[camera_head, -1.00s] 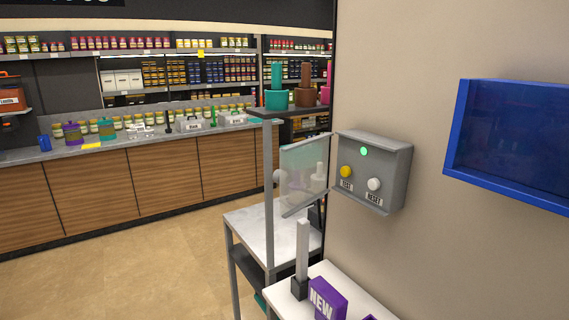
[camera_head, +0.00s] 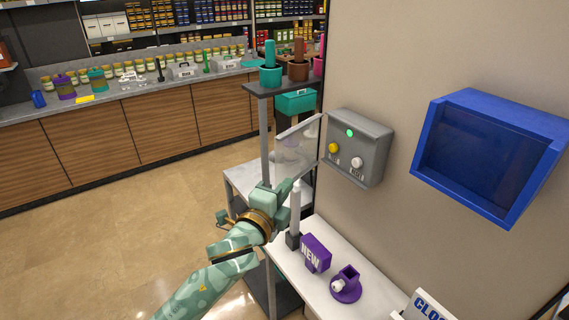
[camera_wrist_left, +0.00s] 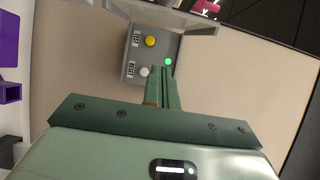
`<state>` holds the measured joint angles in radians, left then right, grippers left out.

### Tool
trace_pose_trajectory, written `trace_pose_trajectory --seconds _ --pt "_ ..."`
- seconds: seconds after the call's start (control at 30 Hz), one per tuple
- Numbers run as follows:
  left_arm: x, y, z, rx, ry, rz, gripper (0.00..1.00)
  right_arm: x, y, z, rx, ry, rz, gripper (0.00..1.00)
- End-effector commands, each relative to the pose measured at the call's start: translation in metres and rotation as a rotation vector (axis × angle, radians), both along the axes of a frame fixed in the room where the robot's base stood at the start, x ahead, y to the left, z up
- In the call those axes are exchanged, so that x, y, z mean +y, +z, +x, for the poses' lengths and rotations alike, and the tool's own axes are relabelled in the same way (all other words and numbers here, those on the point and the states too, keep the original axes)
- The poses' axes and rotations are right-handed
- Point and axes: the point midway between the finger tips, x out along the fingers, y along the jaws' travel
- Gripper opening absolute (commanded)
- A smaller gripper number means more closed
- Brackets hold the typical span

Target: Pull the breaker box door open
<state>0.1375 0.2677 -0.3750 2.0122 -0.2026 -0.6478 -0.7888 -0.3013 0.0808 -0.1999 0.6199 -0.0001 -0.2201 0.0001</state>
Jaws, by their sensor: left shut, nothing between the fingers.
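The breaker box (camera_head: 370,140) is a grey box on the beige wall with a green light, a yellow knob and a white knob. Its clear door (camera_head: 294,147) stands open, swung out from the box's left side. My left gripper (camera_head: 287,186) is below the door and in front of the box, apart from the door as far as I can tell. In the left wrist view its shut, empty fingers (camera_wrist_left: 165,70) overlap the box (camera_wrist_left: 160,50) near the white knob. The door (camera_wrist_left: 170,14) shows at that view's top. My right gripper is in no view.
A blue box (camera_head: 425,178) is on the wall to the right. A white table below holds a purple NEW block (camera_head: 315,253) and a purple holder (camera_head: 346,284). A grey rack (camera_head: 265,140) with potted items stands behind the door. Open floor lies left.

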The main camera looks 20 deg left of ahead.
Motion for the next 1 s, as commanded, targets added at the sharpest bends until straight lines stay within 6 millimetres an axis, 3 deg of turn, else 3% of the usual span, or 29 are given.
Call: trace_pose_trajectory --seconds 0.33,0.6,1.0 --pt "-0.009 0.001 0.072 0.001 0.001 -0.001 0.0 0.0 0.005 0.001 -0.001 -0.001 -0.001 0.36" --pt "0.023 0.0 0.082 0.002 0.0 -0.002 0.0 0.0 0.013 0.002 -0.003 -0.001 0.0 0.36" --pt "0.026 0.0 0.083 0.001 -0.001 -0.003 0.0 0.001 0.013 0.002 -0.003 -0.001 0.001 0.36"
